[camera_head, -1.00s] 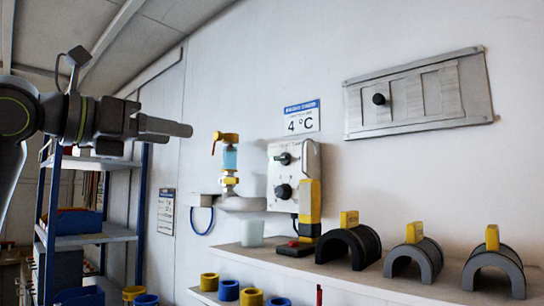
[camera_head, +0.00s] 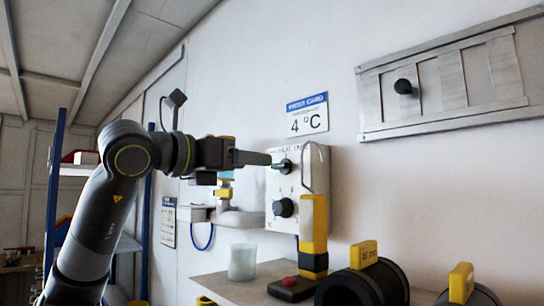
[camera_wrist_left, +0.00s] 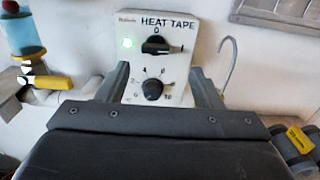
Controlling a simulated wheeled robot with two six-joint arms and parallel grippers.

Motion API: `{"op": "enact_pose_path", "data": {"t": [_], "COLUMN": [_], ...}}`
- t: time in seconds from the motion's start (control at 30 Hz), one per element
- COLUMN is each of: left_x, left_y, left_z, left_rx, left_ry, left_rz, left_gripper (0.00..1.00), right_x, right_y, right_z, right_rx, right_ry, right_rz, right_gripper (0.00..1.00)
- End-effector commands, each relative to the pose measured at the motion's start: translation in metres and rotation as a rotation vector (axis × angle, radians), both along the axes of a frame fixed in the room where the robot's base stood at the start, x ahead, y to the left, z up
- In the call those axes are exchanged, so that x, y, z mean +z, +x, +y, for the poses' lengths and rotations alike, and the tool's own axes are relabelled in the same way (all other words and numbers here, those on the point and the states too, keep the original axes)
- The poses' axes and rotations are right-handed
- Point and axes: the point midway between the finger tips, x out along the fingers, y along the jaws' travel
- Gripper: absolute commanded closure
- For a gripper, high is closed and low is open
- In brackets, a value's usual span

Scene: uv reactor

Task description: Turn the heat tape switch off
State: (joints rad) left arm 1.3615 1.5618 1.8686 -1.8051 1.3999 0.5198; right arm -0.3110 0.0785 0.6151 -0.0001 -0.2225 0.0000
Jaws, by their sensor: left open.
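The heat tape box (camera_head: 312,178) is a white panel on the wall. It also shows in the left wrist view (camera_wrist_left: 180,72), labelled HEAT TAPE. My right gripper is not in view.
A bent metal hook (camera_wrist_left: 232,55) is on the box's right. A yellow-and-black device (camera_head: 313,235) stands just below, near a cup (camera_head: 242,262) on the shelf. A valve with a blue section (camera_wrist_left: 20,35) is to the left. Dark half-round pieces (camera_head: 365,285) are at right.

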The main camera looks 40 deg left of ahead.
Motion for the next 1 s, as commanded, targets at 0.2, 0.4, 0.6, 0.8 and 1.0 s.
{"op": "enact_pose_path", "data": {"t": [0.2, 0.4, 0.6, 0.8, 1.0], "left_x": [0.006, 0.006, 0.002, 0.002, 0.002], "left_y": [0.038, 0.059, 0.075, 0.078, 0.076], "left_z": [0.003, 0.006, -0.002, -0.006, -0.004], "left_rx": [-0.003, 0.002, 0.002, 0.001, 0.0], "left_ry": [-0.007, -0.008, -0.005, -0.003, -0.003], "left_rz": [0.001, -0.003, 0.0, 0.002, 0.0], "left_gripper": [0.4, 0.4, 0.4, 0.4, 0.61], "right_x": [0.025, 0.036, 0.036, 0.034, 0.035], "right_y": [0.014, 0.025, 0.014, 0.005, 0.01], "right_z": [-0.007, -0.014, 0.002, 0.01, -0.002], "right_rx": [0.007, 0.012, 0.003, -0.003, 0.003], "right_ry": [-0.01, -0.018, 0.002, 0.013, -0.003], "right_rz": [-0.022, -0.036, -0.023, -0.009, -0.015], "right_gripper": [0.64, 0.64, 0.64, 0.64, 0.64]}}
